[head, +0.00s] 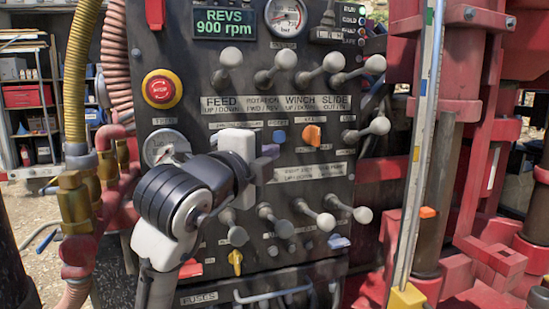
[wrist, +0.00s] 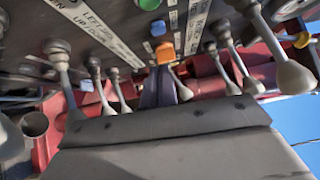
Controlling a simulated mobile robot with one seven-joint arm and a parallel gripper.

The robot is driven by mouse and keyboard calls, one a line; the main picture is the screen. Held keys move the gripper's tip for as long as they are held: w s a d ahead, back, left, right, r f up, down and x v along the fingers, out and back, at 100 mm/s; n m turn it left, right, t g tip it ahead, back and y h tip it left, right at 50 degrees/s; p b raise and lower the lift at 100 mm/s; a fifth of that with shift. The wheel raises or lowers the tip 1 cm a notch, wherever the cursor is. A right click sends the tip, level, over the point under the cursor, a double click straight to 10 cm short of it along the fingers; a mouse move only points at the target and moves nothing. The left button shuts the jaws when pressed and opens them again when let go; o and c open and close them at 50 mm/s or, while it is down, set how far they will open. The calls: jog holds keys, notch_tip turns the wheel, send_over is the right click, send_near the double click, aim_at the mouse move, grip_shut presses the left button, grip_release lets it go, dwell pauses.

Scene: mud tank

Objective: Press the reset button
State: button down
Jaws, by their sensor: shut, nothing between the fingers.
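A small blue button (head: 279,137) sits on the dark control panel (head: 190,135) in the head view, under a small label too blurred to read. I cannot tell for sure that it is the reset button. My gripper (head: 269,154) is shut and empty, just below and left of this button. I cannot tell whether it touches the panel. In the wrist view my gripper's fingers (wrist: 160,88) point up toward an orange knob (wrist: 165,54) with blue beside it. A green button (wrist: 158,28) shows above that.
A red emergency stop (head: 161,89) is at the panel's upper left. An orange knob (head: 312,135) is right of the blue button. Several grey-knobbed levers (head: 333,62) stick out above and below my gripper. Hoses (head: 78,70) run along the left; red machinery (head: 465,90) stands right.

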jog(key=shift+b+v, duration=0.7)
jog(key=shift+v, duration=1.9)
jog(key=shift+f, duration=0.1)
